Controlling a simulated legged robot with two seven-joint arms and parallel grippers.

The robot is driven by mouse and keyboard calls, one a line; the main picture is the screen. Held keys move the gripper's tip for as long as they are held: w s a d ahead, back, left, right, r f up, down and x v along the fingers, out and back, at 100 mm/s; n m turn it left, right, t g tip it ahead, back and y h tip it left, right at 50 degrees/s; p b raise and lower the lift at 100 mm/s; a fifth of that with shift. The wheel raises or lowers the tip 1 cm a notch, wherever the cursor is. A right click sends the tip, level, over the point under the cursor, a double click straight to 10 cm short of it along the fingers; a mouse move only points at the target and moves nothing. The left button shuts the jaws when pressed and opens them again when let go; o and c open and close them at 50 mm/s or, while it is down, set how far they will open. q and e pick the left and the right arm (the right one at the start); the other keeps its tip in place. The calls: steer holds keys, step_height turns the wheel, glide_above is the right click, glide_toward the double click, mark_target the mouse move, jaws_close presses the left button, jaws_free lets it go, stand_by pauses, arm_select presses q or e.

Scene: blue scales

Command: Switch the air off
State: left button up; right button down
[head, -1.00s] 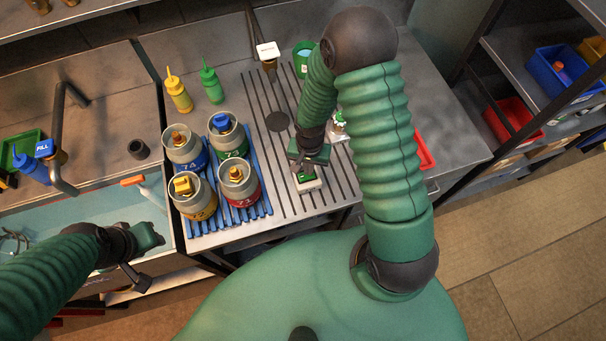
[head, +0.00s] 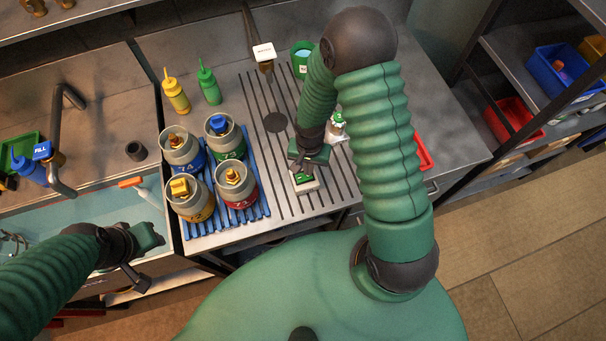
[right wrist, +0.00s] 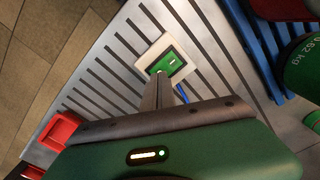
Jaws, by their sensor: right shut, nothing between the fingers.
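A small white box with a green face (head: 304,178) lies on the slatted steel counter; in the right wrist view it shows as a white-framed plate with a green panel (right wrist: 176,66) bearing a small white mark. My right gripper (head: 300,167) is over this box. In the right wrist view its closed fingers (right wrist: 159,78) reach the near edge of the green panel; whether they touch cannot be told. Nothing is held. My left gripper (head: 150,238) hangs at the lower left over the sink's edge, away from the box; its jaws are unclear.
Several grey-topped cylinders with valves (head: 236,184) stand on a blue rack (head: 257,191) left of the box. A yellow bottle (head: 177,96) and a green bottle (head: 209,86) stand behind. A red tray (right wrist: 62,131) lies near the counter edge.

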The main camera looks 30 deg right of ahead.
steer(key=shift+d, duration=0.25)
steer(key=shift+a, duration=0.2)
steer(key=shift+a+f, duration=0.15)
steer(key=shift+a, duration=0.05)
arm_select(q)
steer(key=shift+a+f, duration=0.1)
steer(key=shift+f, duration=0.1)
arm_select(e)
steer(key=shift+f, duration=0.1)
arm_select(q)
steer(key=shift+d+f+b, duration=0.15)
steer(key=shift+d+b, duration=0.15)
steer(key=shift+b, duration=0.1)
arm_select(e)
steer(key=shift+d+f, duration=0.3)
